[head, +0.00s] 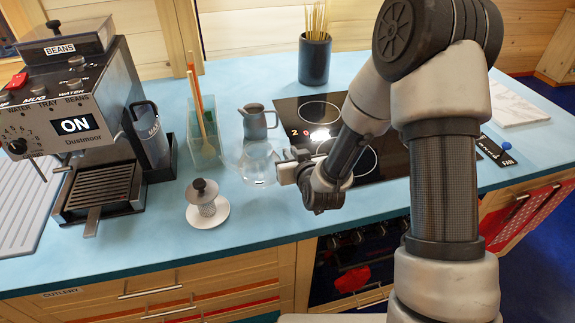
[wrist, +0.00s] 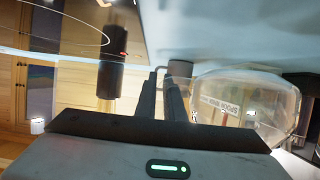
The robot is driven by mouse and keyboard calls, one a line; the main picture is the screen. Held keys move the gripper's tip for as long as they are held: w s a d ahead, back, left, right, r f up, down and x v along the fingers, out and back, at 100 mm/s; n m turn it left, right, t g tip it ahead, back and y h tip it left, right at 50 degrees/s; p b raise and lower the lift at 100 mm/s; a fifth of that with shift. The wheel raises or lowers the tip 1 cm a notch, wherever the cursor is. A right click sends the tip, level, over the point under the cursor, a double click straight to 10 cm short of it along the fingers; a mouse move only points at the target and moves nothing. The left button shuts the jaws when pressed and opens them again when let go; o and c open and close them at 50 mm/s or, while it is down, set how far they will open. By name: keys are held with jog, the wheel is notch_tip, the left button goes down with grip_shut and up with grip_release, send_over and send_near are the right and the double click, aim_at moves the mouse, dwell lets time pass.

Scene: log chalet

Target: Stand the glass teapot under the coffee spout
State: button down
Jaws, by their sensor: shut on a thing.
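The glass teapot (head: 258,163) is clear and looks upright over the blue counter, left of the hob. I cannot tell whether its base touches the counter. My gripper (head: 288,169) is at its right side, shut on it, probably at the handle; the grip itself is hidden. In the wrist view the clear teapot body (wrist: 245,105) lies right of my dark gripper fingers (wrist: 163,88). The coffee machine (head: 75,115) stands at the left, with a slatted drip tray (head: 102,187) low at its front. Its spout is not clearly visible under the front panel.
A saucer (head: 222,217) bearing a knobbed strainer piece (head: 206,197) sits between teapot and machine. A grey jug (head: 258,122) stands close behind the teapot. A clear holder with wooden utensils (head: 205,145) is behind left. A dark skewer pot (head: 314,60) stands farther back. The front counter strip is clear.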

jog(key=shift+f, duration=1.95)
jog(key=shift+f+b, duration=0.2)
jog(key=shift+b, duration=0.1)
jog(key=c, duration=1.8)
grip_release()
jog(key=shift+c, duration=0.2)
jog(key=shift+r+p, duration=0.3)
jog(key=shift+p, duration=0.05)
jog(key=p+v, duration=0.1)
jog(key=v, duration=0.8)
jog(key=shift+s+d+r, duration=0.15)
jog(key=shift+s+r, duration=0.1)
jog(key=shift+r, duration=0.05)
jog(key=p+v, duration=0.1)
jog(key=p, duration=0.4)
jog(key=shift+s, duration=0.25)
jog(key=shift+s+d+p, duration=0.15)
jog(key=shift+s+p, duration=0.2)
jog(key=shift+p, duration=0.25)
